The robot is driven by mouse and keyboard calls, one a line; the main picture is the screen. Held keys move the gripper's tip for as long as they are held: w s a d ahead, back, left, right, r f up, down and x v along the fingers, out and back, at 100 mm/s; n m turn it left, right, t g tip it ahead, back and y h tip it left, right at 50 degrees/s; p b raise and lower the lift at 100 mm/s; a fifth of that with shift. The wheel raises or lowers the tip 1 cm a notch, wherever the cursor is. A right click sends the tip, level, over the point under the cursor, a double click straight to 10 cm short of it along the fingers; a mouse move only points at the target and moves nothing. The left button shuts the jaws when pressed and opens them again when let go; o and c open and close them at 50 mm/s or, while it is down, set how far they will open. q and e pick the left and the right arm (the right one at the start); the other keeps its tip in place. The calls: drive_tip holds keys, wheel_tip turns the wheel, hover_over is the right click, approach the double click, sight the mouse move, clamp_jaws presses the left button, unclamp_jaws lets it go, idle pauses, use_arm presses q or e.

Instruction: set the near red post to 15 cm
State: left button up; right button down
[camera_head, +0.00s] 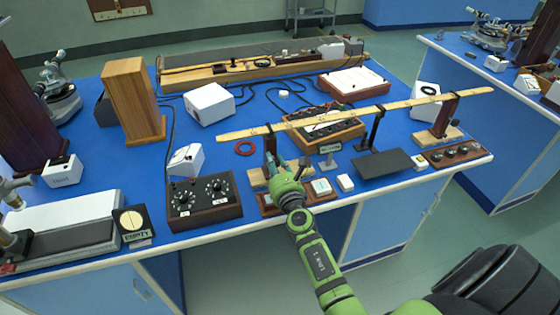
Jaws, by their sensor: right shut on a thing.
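The near red post (270,144) stands upright on a wooden foot toward the front edge of the blue bench, under the left part of a long wooden rule (370,112). The far red post (446,114) stands on a wooden base (437,134) near the rule's right end. My right gripper (276,166) reaches over the front edge and is shut at the near red post's lower part. The gripper hides much of that part, so the exact grip is hard to see. The post's height marks are too small to read. My left gripper is not in view.
A dark box with two dials (203,201) stands left of my right gripper. A small white block (345,182) and a dark plate (383,164) lie to its right. Blue bench top is bare around the ring.

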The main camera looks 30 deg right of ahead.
drive_tip(key=c, duration=1.2)
unclamp_jaws()
drive_tip(key=shift+d+r, duration=0.25)
drive_tip(key=shift+d, duration=0.05)
drive_tip(key=shift+o, duration=0.6)
drive_tip(key=shift+s+d+f, duration=0.1)
drive_tip(key=shift+d, duration=0.05)
drive_tip(key=shift+s+a+f, duration=0.1)
drive_tip(key=shift+s+a, duration=0.1)
drive_tip(key=v, duration=1.1)
drive_tip(key=shift+s, duration=0.3)
